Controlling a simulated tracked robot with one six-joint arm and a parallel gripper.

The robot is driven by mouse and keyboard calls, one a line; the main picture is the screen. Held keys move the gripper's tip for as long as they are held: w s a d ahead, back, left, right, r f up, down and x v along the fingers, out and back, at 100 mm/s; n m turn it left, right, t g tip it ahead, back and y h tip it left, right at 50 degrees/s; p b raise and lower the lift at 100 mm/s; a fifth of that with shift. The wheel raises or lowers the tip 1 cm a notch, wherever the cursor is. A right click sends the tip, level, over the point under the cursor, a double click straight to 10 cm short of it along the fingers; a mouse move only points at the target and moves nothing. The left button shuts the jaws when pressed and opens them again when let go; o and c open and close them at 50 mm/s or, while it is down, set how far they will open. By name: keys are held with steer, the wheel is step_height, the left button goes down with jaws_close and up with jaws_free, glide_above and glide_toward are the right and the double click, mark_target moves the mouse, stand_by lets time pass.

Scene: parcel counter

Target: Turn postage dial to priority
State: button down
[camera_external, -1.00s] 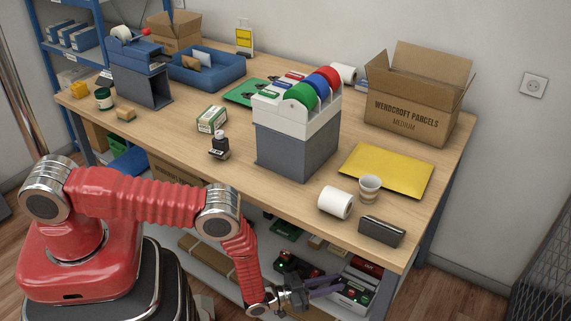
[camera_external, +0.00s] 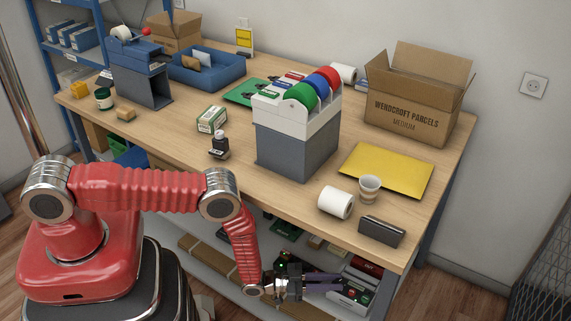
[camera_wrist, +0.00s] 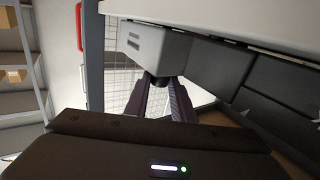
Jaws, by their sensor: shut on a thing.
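The dial appears to be the dark round knob (camera_wrist: 161,80) at the lower end of a light grey housing (camera_wrist: 156,48) in the wrist view. My gripper (camera_wrist: 163,85) has its two dark purple fingers on either side of this knob, shut on it. The knob's markings and setting cannot be read. In the outside view my gripper (camera_external: 338,283) is low, below the table's front edge, and its fingers point right. They reach a pale unit (camera_external: 355,291) with red and green parts at the lower shelf. The dial cannot be made out there.
The tabletop (camera_external: 258,207) overhangs the area beside my gripper. A paper roll (camera_external: 335,202), a cup (camera_external: 369,188) and a dark box (camera_external: 381,231) stand near its front right. Boards (camera_external: 207,258) and small items lie on the lower shelf. Open floor lies at right.

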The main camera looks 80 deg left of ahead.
steer(key=c, duration=1.5)
jaws_free()
steer(key=shift+s, duration=0.1)
steer(key=s+a, duration=0.1)
steer(key=s, duration=0.8)
steer(key=s+a, duration=0.1)
steer(key=s, duration=0.3)
steer(key=shift+s+a, duration=0.15)
steer(key=shift+a, duration=0.2)
